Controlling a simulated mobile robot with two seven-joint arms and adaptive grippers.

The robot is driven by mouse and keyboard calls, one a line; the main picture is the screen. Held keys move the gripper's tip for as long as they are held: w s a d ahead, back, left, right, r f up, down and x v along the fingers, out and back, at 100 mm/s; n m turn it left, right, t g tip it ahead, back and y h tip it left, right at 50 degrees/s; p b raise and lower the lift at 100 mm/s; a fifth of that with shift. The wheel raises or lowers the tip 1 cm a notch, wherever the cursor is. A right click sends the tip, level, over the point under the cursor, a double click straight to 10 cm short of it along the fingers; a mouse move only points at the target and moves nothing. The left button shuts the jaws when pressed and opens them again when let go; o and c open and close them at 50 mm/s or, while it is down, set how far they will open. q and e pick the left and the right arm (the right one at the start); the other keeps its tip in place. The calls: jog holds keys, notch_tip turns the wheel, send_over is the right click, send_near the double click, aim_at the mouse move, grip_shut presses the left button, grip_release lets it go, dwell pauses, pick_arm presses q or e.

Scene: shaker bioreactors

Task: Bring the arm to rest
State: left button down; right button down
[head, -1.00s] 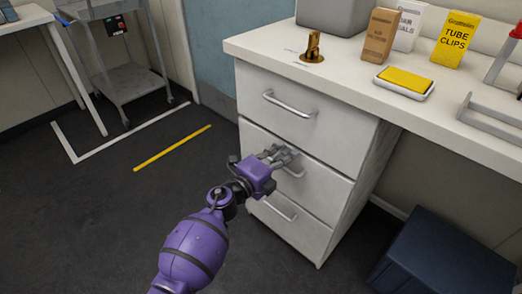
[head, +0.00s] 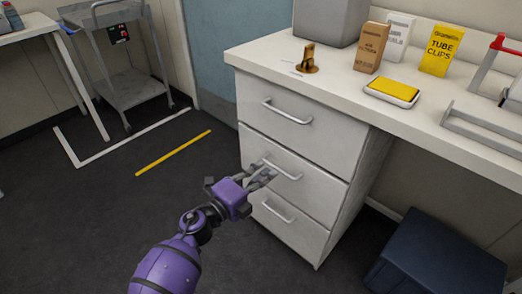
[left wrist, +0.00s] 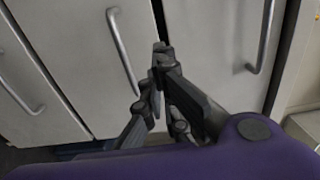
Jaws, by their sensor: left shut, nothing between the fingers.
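My left arm is purple and comes in from the bottom of the head view. Its gripper (head: 262,176) is shut and empty, in front of the middle drawer (head: 310,178) of a white drawer cabinet, near the left end of that drawer's handle (head: 283,169). In the left wrist view the gripper's dark fingers (left wrist: 158,62) are together, with drawer fronts and metal handles behind them. A gap between the fingertips and the drawer front appears, but its size is hard to tell. My right gripper is not in view.
All three drawers look shut. The white counter (head: 330,75) holds a brass piece (head: 308,60), several boxes and a yellow-topped tray (head: 392,92). A dark blue bin (head: 438,255) stands under the counter. A cart (head: 125,60) stands back left.

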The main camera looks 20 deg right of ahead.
pick_arm(q)
jog(key=v, duration=0.5)
jog(key=shift+f+p, duration=0.1)
jog(key=shift+p, duration=0.25)
jog(key=shift+w+a, duration=0.1)
